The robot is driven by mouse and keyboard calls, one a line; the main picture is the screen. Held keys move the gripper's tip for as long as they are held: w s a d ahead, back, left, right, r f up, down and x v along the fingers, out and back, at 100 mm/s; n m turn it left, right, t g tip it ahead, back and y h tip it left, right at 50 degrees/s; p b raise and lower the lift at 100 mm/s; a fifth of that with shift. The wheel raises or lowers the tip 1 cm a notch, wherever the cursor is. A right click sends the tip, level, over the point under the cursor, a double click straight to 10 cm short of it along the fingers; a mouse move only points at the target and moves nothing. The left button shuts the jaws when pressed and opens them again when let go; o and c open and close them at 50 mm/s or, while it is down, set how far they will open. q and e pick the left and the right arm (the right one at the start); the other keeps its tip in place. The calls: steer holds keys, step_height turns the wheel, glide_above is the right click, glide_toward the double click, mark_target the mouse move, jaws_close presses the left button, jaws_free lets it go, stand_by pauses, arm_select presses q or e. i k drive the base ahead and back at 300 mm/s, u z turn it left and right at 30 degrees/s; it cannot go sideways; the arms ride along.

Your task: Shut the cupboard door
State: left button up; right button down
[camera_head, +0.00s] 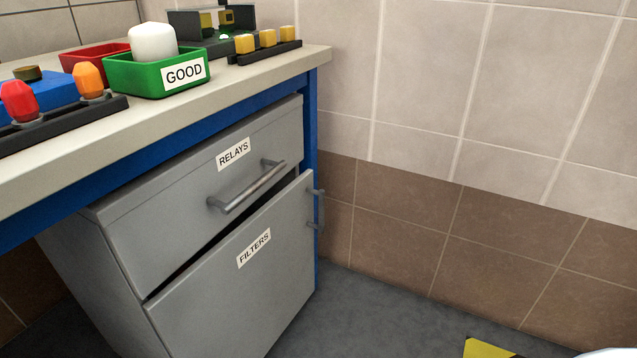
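The grey cupboard door (235,290), labelled FILTERS, is the lower front of a grey cabinet (95,265) under the workbench. The door stands slightly ajar: its right side juts out in front of the drawer face above, and a dark gap shows along its top edge. Its upright metal handle (319,210) is at the right edge, seen from the side. Above it, the drawer (200,190) labelled RELAYS, with a metal bar handle (245,190), looks closed. Neither of my grippers is identifiable in this view.
The worktop (120,120) holds a green GOOD bin (140,80) with a white object, a red bin (85,62), a blue block (45,92) and racks of coloured parts. The grey floor (370,320) right of the cabinet looks clear, with a yellow-black marking (485,349) at the bottom.

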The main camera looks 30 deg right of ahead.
mark_target(236, 301)
steer(key=z, duration=0.55)
steer(key=k, duration=0.65)
steer(key=z, duration=0.8)
steer(key=i, duration=0.8)
steer(key=u, duration=0.6)
steer(key=i, duration=0.55)
steer(key=u, duration=0.45)
